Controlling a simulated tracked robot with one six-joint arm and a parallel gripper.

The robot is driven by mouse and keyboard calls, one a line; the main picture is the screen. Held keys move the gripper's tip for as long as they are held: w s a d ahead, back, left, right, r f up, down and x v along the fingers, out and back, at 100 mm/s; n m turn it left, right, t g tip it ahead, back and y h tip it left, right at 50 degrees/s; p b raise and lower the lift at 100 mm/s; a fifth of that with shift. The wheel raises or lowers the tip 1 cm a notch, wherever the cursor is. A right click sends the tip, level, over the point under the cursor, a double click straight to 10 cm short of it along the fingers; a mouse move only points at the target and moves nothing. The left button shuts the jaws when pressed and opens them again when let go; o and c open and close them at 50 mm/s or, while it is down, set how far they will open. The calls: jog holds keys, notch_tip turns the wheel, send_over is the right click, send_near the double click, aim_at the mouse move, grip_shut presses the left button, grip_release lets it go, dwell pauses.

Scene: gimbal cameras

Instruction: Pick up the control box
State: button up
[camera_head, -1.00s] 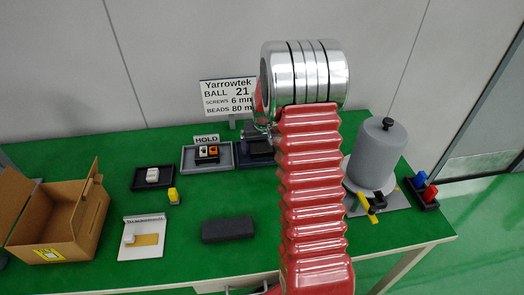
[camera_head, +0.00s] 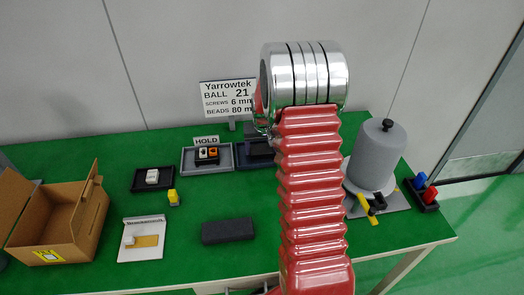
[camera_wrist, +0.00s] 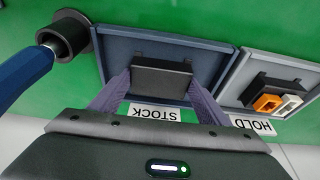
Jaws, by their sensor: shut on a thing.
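In the wrist view a dark, flat-topped box (camera_wrist: 162,78) is over the blue-grey tray (camera_wrist: 112,42) with the STOCK label. My gripper (camera_wrist: 160,82) has one finger at each side of this box and is shut on it. I cannot tell whether the box rests on the tray or is slightly raised. In the head view the box (camera_head: 259,146) is partly visible left of my red arm, which hides my gripper. Another dark box (camera_wrist: 270,92), bearing orange and white parts, sits in the grey HOLD tray; it also shows in the head view (camera_head: 207,161).
A dark round holder with a blue-handled tool (camera_wrist: 68,35) stands beside the stock tray. An open carton (camera_head: 60,220), a white board (camera_head: 141,240), a black block (camera_head: 228,230) and a grey cylinder (camera_head: 375,155) stand on the green table. A sign (camera_head: 228,98) stands behind.

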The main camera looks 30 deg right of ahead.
aim_at(262, 150)
jog(key=shift+r, duration=0.1)
notch_tip(262, 150, up, 10)
dwell(0.4)
dwell(0.5)
